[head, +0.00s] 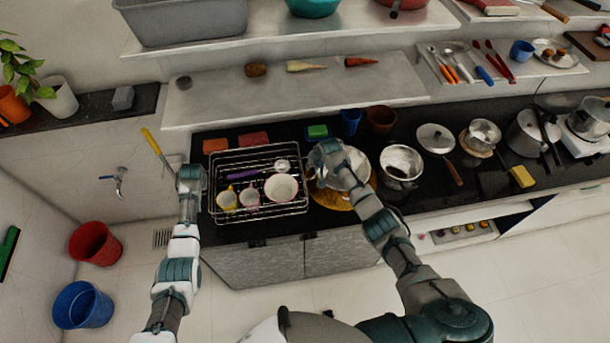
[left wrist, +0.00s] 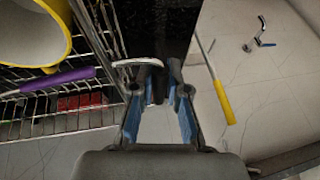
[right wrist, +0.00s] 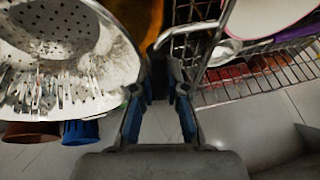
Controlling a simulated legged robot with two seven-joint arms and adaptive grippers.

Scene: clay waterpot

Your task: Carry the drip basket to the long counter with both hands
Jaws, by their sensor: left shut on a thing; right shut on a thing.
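The drip basket (head: 262,211) is a silver wire rack at the left end of the black counter (head: 408,200). It holds a yellow cup (head: 227,199), a pink-rimmed cup (head: 249,196), a white bowl (head: 281,187) and a purple-handled utensil (head: 243,174). My left gripper (head: 190,178) is at its left side, shut on its end handle, part of which shows in the left wrist view (left wrist: 136,63). My right gripper (head: 322,160) is at its right side, shut on the wire end (right wrist: 186,42). Whether the basket touches the counter cannot be told.
A perforated metal colander (right wrist: 62,50) is close beside my right gripper, above an orange-yellow round board (head: 330,200). Red blocks (head: 253,139) and a green sponge (head: 317,131) lie behind the basket. Pots and pans (head: 435,138) fill the counter to the right.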

